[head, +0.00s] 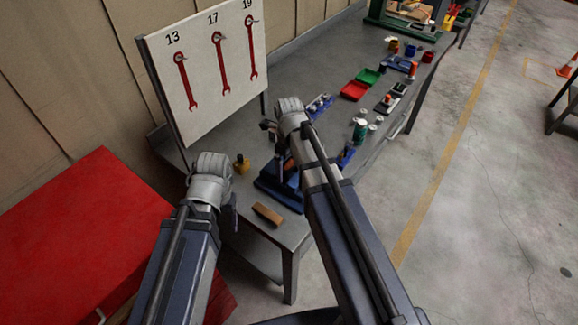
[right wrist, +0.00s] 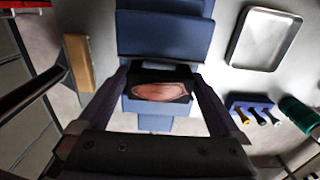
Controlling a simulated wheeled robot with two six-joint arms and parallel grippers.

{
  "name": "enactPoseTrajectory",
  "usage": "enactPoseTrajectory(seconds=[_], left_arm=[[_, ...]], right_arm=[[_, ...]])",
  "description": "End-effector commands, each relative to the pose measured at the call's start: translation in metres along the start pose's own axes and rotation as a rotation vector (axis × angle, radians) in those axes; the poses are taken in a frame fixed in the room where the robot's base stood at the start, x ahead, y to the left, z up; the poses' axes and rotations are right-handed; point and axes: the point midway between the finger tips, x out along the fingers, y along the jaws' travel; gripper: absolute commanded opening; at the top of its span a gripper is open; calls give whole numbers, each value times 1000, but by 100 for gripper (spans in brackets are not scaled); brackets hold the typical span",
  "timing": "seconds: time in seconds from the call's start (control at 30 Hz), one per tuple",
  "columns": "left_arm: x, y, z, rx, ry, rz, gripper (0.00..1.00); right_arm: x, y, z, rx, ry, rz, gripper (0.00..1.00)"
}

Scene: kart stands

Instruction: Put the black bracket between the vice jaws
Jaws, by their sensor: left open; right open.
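The blue vice (head: 277,190) stands on the near end of the grey bench, partly hidden by my right arm. In the right wrist view its blue body (right wrist: 165,38) lies ahead of my right gripper. My right gripper (right wrist: 160,78) is open above the vice. A dark piece with a pinkish oval face (right wrist: 160,92) shows between its fingers, apart from both. I cannot tell whether this is the black bracket, and no other piece is clearly the bracket. My left gripper (head: 231,206) is beside the bench's left end, away from the vice, its fingers mostly hidden.
A brown wooden block (head: 267,214) lies at the bench's near edge. A yellow object (head: 241,164) stands left of the vice. A metal tray (right wrist: 265,38), a blue tool rack (right wrist: 254,108) and a green cylinder (right wrist: 299,112) lie right of the vice. A tool board (head: 210,75) stands behind.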

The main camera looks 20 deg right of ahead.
Motion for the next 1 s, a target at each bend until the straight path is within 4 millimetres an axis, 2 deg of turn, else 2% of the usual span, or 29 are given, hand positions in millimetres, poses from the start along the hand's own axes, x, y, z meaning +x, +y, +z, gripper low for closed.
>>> enactPoseTrajectory(seconds=[0.27, 0.8, 1.0], left_arm=[[-29, -3, 2, 1, 0, 0, 72], [-108, -10, 6, -9, 0, 2, 72], [-120, -11, 7, -12, 0, 3, 72]], right_arm=[[-29, 0, 0, 0, 0, 0, 100], [-108, 0, 0, 0, 0, 0, 100], [-121, 0, 0, 0, 0, 0, 100]])
